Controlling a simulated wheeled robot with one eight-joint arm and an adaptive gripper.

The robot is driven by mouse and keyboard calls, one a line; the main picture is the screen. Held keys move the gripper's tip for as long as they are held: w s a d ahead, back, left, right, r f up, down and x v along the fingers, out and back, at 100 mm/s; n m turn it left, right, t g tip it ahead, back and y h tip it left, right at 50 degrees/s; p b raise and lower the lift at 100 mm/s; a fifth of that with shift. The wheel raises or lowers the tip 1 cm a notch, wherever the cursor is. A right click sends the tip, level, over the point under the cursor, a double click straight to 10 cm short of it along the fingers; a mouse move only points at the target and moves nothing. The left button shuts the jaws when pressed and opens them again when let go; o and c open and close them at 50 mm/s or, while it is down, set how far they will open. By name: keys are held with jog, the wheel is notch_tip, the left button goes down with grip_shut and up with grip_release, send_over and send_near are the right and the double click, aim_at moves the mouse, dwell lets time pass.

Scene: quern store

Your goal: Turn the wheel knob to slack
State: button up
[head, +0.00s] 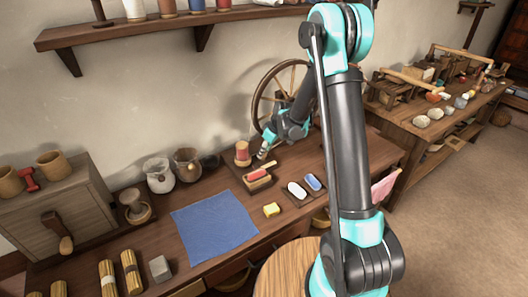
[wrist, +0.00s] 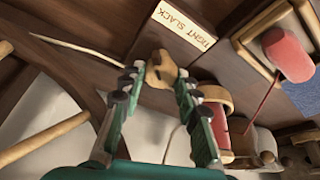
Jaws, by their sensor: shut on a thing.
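The wheel knob (wrist: 161,70) is a small wooden knob with rounded lobes, between my fingertips in the wrist view. My gripper (wrist: 158,77) is shut on it, one finger on each side. A pale label (wrist: 180,27) reading "TIGHT SLACK" lies just beyond the knob. I cannot tell which word the knob points to. In the head view my gripper (head: 263,152) is at the base of the spinning wheel (head: 256,103), and the knob cannot be made out there. My arm hides part of the wheel.
A red spool (head: 242,152) and a tray (head: 258,185) with a red roll stand close to my gripper. A shelf (head: 160,33) hangs above.

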dwell(0.4)
jog(key=o, duration=1.1)
jog(key=shift+o, duration=0.2)
jog(key=v, duration=1.2)
jog(key=shift+d, duration=0.1)
jog(key=s+d+f+m+h, duration=0.1)
jog(key=s+d+m, duration=0.4)
jog(key=s, duration=1)
jog(key=s+d+f+m+t+h, duration=0.1)
jog(key=s+d+m+h, duration=0.1)
jog(key=s+d+m, duration=0.4)
jog(key=s+d, duration=0.5)
jog(key=s, duration=0.3)
jog(key=shift+s+f+t+h, duration=0.15)
jog(key=shift+s+t+h, duration=0.15)
jog(key=shift+s+h, duration=0.1)
